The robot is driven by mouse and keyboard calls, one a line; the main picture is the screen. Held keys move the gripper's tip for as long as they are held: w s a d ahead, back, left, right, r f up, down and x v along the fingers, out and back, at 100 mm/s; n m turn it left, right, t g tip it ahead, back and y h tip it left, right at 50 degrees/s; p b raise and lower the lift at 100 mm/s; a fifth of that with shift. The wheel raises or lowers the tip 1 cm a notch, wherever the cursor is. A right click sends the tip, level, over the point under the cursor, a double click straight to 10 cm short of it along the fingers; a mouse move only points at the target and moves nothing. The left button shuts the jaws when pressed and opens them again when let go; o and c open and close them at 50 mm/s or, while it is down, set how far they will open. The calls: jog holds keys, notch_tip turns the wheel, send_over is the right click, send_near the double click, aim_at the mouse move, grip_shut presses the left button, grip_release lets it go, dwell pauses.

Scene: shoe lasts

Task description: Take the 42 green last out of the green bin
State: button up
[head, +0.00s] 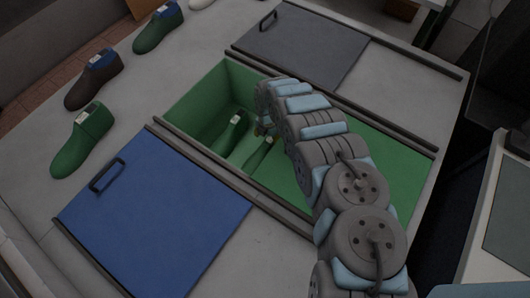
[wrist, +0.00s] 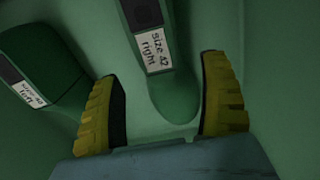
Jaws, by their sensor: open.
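The green bin (head: 205,95) is open, and two green lasts lie inside it. In the wrist view one green last (wrist: 178,95) has a white label reading "size 42 right" and lies between and beyond my fingertips. In the head view one last (head: 232,132) lies farther left and another (head: 258,155) lies nearer my arm. My gripper (wrist: 167,105) is open, its yellow ridged fingers apart with nothing clearly held. In the head view my arm reaches into the bin and hides its middle.
A blue lid (head: 155,215) with a handle lies in front of the bin, and a grey lid (head: 300,45) lies behind it. A green last (head: 82,140), a brown last (head: 93,80) and another green last (head: 158,28) stand on the tabletop at the left. Dark rails edge the bin.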

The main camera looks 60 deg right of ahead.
aim_at(268, 142)
jog(key=shift+f+b, duration=0.5)
jog(key=shift+f, duration=1.15)
jog(key=c, duration=1.4)
